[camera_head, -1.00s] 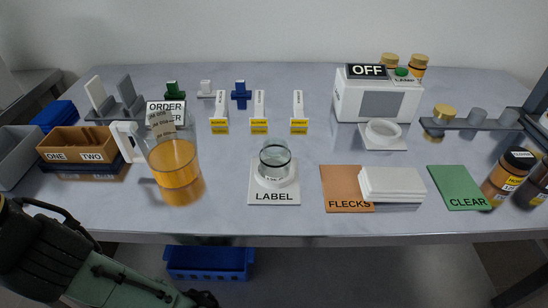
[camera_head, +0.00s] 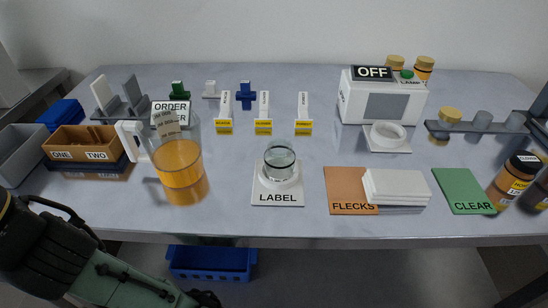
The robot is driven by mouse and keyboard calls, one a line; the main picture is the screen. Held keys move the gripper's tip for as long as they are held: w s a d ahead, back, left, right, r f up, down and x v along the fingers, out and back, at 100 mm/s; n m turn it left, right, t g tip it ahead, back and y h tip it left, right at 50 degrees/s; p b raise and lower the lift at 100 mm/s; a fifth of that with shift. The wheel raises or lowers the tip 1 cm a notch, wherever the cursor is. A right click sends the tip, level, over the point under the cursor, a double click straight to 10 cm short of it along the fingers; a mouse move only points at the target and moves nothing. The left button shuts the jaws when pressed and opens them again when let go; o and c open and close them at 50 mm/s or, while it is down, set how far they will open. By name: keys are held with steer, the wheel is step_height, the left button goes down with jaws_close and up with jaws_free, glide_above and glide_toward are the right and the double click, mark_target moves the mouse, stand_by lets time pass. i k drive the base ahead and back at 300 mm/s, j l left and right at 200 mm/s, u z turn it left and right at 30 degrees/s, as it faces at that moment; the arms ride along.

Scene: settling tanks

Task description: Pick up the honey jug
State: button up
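The honey jug (camera_head: 179,165) is a clear jug with amber honey in its lower part and a white handle (camera_head: 134,141) on its left side. It stands upright on the grey table, left of the LABEL stand. My arm (camera_head: 75,265) shows at the lower left, below and in front of the table's front edge. My gripper is at most a dark bit at the bottom edge; its fingers cannot be made out. Nothing of mine touches the jug.
A brown ONE/TWO box (camera_head: 82,146) stands close left of the handle. An ORDER sign (camera_head: 171,112) stands behind the jug. A glass jar (camera_head: 279,160) sits on the LABEL stand (camera_head: 278,197). Clear table lies between jug and stand. A blue crate (camera_head: 211,262) is below the table.

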mark_target(162, 148)
steer(key=l+u, duration=0.55)
steer(key=u, duration=0.15)
steer(key=l+u, duration=0.35)
steer(key=k+l, duration=0.1)
steer(key=l, duration=0.4)
steer(key=k+l+u, duration=0.15)
steer(key=l, duration=0.8)
steer(key=k+u, duration=0.05)
